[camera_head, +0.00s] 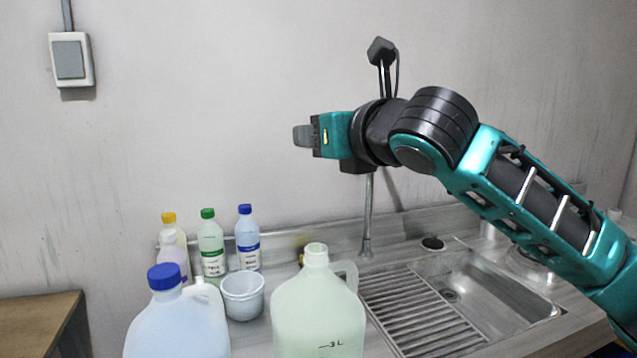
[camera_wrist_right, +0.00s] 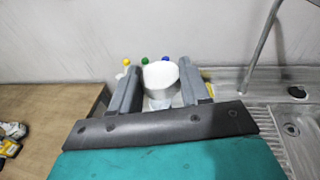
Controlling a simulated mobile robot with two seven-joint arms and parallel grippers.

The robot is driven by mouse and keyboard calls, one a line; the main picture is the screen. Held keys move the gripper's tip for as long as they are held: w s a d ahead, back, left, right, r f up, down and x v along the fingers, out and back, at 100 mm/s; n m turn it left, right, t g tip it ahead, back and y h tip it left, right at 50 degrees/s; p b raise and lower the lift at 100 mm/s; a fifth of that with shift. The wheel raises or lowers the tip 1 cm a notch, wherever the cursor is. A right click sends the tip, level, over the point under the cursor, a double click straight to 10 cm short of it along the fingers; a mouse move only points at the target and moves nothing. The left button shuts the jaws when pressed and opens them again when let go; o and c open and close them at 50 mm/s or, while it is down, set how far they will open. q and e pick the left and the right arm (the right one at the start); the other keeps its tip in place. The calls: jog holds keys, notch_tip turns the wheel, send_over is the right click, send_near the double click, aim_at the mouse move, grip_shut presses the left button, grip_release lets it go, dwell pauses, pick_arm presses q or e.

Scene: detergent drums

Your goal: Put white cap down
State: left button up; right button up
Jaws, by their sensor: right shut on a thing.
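My right gripper (camera_head: 303,136) is raised in front of the wall, above and behind the pale green jug (camera_head: 318,300), with its fingers pointing left. In the right wrist view my right gripper (camera_wrist_right: 160,72) is shut on a rounded white thing, the white cap (camera_wrist_right: 160,75), between its two grey fingers. In the head view the cap is hidden or too small to tell apart from the fingers. The jug's pale neck (camera_head: 316,252) shows no coloured cap. My left gripper is out of view.
A jug with a blue cap (camera_head: 166,277), a white bucket (camera_head: 243,298) and several small bottles (camera_head: 211,246) crowd the counter's left part. A ribbed drainboard (camera_head: 405,315) and a sink (camera_head: 490,295) with a tall tap (camera_head: 367,215) lie to the right.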

jog(key=s+d+f+m+t+h, duration=0.15)
jog(key=d+f, duration=0.25)
jog(key=f, duration=0.6)
jog(key=s+d+f+m+h, duration=0.15)
jog(key=d+f, duration=0.25)
jog(key=f, duration=0.6)
jog(key=s+d+f+m+h, duration=0.2)
jog(key=s+d+f+h, duration=0.2)
jog(key=s+d+f, duration=0.6)
jog(key=shift+s+d+f+m+t+h, duration=0.2)
jog(key=shift+s+f+m+t+h, duration=0.2)
jog(key=shift+s+f, duration=0.4)
jog(key=shift+w+f, duration=0.1)
jog(key=shift+w, duration=0.1)
